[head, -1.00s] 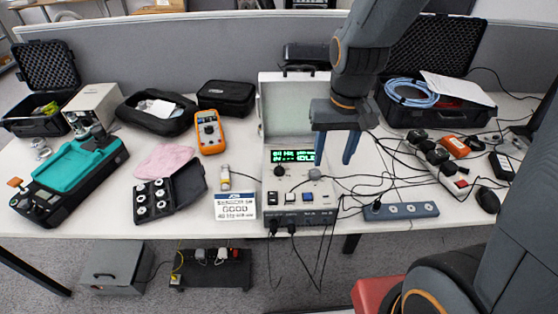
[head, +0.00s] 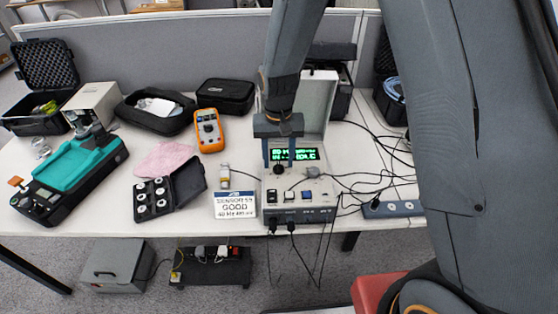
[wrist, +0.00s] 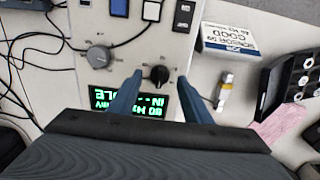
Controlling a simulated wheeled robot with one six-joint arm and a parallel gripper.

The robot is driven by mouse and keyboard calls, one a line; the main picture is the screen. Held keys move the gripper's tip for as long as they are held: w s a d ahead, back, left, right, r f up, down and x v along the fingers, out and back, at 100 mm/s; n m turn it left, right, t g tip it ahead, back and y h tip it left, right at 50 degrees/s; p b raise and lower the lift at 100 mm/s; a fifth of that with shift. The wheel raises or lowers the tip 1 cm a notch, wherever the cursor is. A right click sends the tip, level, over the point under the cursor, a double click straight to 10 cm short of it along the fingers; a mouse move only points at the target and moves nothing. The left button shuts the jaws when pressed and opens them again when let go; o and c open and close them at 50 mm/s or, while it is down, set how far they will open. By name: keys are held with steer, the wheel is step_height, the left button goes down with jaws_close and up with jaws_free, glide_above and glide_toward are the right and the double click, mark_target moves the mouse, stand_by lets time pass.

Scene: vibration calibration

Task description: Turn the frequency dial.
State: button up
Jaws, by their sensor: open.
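The calibration box (head: 322,185) stands open on the table, with its pale lid raised behind. Its panel has a black dial (head: 279,169) on the left and a grey dial (head: 313,172) on the right. Both show in the wrist view, the black dial (wrist: 158,74) near the middle and the grey dial (wrist: 100,56) left of it. I cannot read which is the frequency dial. My gripper (head: 279,158) is open and points down at the black dial. In the wrist view the fingertips (wrist: 160,80) lie on either side of it. I cannot tell whether they touch it. A green-lit display (head: 306,155) is partly covered by a finger.
A white sign (head: 236,205) and a small sensor (head: 224,176) stand left of the box. A black case of discs (head: 187,187) and an orange multimeter (head: 209,131) lie farther left. Cables and a power strip (head: 385,209) lie to the right.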

steer(key=shift+f, duration=0.75)
steer(key=shift+c, duration=0.3)
steer(key=c, duration=1)
steer(key=shift+n, duration=0.3)
steer(key=n, duration=1.1)
